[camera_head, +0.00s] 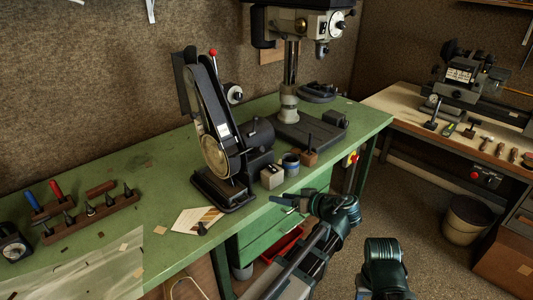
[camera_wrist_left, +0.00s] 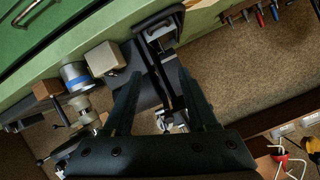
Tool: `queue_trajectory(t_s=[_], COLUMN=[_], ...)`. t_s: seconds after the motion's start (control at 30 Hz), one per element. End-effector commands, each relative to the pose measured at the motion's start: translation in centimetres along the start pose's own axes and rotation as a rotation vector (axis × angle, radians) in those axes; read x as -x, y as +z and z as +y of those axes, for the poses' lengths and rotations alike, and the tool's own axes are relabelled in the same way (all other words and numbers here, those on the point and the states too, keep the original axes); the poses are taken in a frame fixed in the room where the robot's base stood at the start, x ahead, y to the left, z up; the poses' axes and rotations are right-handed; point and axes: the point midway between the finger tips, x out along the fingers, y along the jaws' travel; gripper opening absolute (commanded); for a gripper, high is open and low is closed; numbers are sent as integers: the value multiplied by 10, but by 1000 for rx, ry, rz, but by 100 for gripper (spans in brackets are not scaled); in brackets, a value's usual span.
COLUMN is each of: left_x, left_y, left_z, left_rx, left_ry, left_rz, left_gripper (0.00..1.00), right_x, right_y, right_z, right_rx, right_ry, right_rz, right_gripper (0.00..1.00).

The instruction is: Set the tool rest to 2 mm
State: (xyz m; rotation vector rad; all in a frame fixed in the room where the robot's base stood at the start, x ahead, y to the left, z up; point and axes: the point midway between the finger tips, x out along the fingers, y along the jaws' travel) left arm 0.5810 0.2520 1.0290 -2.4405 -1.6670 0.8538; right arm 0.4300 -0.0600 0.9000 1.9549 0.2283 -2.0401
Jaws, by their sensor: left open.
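The belt sander (camera_head: 215,135) stands on the green bench, with its dark base (camera_head: 222,190) near the front edge. In the left wrist view, dark metal parts of the sander (camera_wrist_left: 160,35) lie beyond my fingers. I cannot clearly tell the tool rest from the parts around it, and no gap or 2 mm mark can be read. My left gripper (camera_head: 284,202) is in front of the bench edge, right of the sander base. In the wrist view its two fingers (camera_wrist_left: 160,75) are apart with nothing seen held between them.
A grey block (camera_head: 271,177), a blue-banded tin (camera_head: 291,165) and a wooden block (camera_head: 309,157) stand right of the sander. A drill press (camera_head: 290,80) is behind. A card (camera_head: 197,220) and a tool rack (camera_head: 90,213) lie left.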

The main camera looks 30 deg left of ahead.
Motion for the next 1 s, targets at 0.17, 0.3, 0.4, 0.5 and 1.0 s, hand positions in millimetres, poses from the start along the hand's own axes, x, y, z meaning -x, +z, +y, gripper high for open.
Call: queue_trajectory(t_s=[0.17, 0.3, 0.4, 0.5, 1.0], left_x=[34, 51, 56, 56, -15], left_y=[-55, -76, -82, -82, -113], left_z=[7, 8, 8, 7, 0], left_rx=[241, 344, 373, 378, 376], left_ry=[-28, -19, -15, -14, -19], left_rz=[277, 392, 423, 428, 424], left_gripper=[58, 58, 58, 58, 58], right_x=[0, 0, 0, 0, 0], right_y=[0, 0, 0, 0, 0], right_z=[0, 0, 0, 0, 0], right_rx=[0, 0, 0, 0, 0], right_ry=[0, 0, 0, 0, 0], right_rz=[0, 0, 0, 0, 0], right_gripper=[50, 50, 50, 50, 50])
